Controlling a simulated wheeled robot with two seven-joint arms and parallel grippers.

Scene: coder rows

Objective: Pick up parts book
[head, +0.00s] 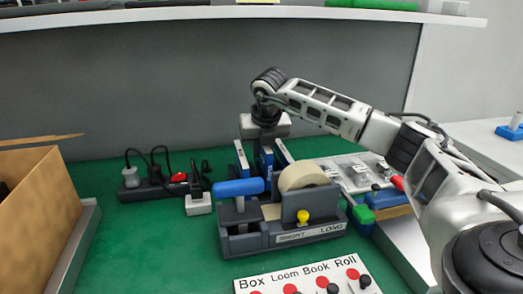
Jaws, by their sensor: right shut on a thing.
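Several thin blue books stand upright behind the tape dispenser on the green table, one at the left (242,160) and one at the right (283,153). My right gripper (266,142) points straight down over them and is shut on the middle blue book (266,162), taken to be the parts book. Its title cannot be read from here. The gripper body hides the book's top, and the dispenser hides the lower parts of the books. My left gripper is not in view.
The tape dispenser (300,232) with a blue handle stands just in front. A power strip with plugs (155,185) lies left. A cardboard box (35,210) is far left. A labelled button panel (310,280) is in front, clear trays (355,172) right. A shelf (220,13) hangs above.

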